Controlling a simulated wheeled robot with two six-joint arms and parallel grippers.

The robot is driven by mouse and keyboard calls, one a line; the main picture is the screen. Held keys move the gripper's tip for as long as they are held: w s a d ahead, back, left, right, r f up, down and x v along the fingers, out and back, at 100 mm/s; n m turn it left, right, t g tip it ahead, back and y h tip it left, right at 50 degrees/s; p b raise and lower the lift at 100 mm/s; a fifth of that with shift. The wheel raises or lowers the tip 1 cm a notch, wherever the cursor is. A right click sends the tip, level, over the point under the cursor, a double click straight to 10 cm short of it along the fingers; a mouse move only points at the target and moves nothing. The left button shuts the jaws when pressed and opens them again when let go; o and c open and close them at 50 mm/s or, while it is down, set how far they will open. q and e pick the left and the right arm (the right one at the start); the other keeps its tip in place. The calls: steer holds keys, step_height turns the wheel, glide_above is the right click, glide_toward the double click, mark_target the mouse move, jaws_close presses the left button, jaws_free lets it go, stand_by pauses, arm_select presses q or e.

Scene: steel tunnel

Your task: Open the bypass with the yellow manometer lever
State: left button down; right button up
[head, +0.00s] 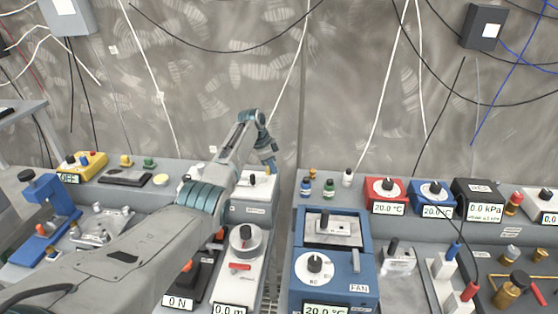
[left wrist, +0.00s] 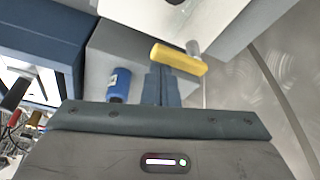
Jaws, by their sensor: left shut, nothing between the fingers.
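The yellow lever (left wrist: 178,60) shows in the left wrist view as a short bar, slanting slightly down to the right, beside a pale grey round stub (left wrist: 193,47). My left gripper (left wrist: 162,78) is shut and empty, its fingertips right at the lever's near side and partly covered by it. I cannot tell whether they touch. In the head view my left gripper (head: 269,161) points down by a white device (head: 259,187) at the back of the bench. The lever is not discernible there. My right gripper is in neither view.
A blue bottle (left wrist: 119,84) stands left of the fingers in the left wrist view. The patterned metal wall is close behind the bench.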

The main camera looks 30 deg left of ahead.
arm_select(q)
step_height(320, 180, up, 10)
steer(key=b, duration=0.2)
steer(key=shift+w+d+f, duration=0.15)
steer(key=shift+d+f, duration=0.1)
steer(key=shift+d, duration=0.1)
stand_by(0.4)
